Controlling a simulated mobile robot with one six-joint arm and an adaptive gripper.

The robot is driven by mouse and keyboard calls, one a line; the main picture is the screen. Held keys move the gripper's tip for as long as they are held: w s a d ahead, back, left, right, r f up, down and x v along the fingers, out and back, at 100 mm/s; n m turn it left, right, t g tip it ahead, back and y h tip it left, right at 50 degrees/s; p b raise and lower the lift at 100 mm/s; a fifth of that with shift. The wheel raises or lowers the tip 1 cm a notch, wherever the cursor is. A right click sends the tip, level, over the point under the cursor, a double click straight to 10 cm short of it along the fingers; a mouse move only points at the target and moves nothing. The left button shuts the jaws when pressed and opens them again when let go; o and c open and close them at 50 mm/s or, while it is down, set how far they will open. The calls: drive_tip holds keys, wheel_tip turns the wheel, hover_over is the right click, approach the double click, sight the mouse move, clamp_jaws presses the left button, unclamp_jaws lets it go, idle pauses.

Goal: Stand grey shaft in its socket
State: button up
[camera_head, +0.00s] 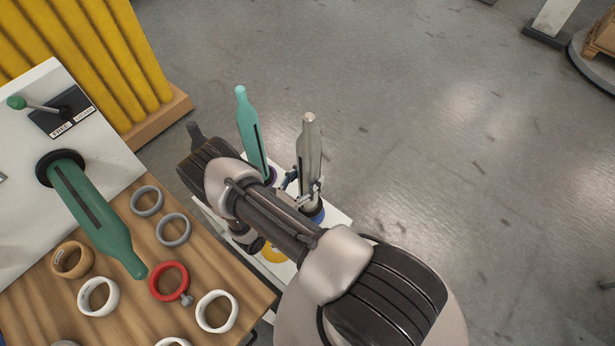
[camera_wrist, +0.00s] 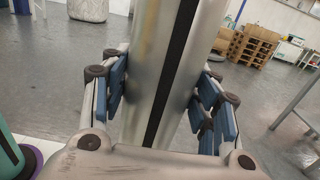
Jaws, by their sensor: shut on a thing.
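The grey shaft (camera_head: 310,145) is a metallic, bottle-shaped rod with a dark slot, held upright over the white board (camera_head: 338,227). My gripper (camera_head: 308,188) is shut on its lower part. In the wrist view, the shaft (camera_wrist: 157,65) fills the space between the blue finger pads. The shaft's lower end is at a blue ring-shaped socket (camera_head: 318,215); I cannot tell whether it is seated. A teal shaft (camera_head: 249,130) stands to the left in a purple socket (camera_head: 271,176), partly hidden by my arm.
A yellow round socket (camera_head: 273,253) is on the board, partly hidden by my arm. A wooden table (camera_head: 245,285) on the left holds several loose rings and a red ring (camera_head: 168,281). A green shaft (camera_head: 95,212) projects from a white panel (camera_head: 105,150).

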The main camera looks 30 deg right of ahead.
sight(301, 177)
drive_tip(key=shift+f+b, duration=2.15)
drive_tip(key=shift+f, duration=0.2)
drive_tip(key=shift+f+b, duration=0.3)
drive_tip(key=shift+f, duration=0.15)
drive_tip(key=o, duration=1.6)
drive_tip(key=shift+f, duration=0.15)
wheel_tip(301, 177, up, 10)
drive_tip(key=shift+r, duration=0.1)
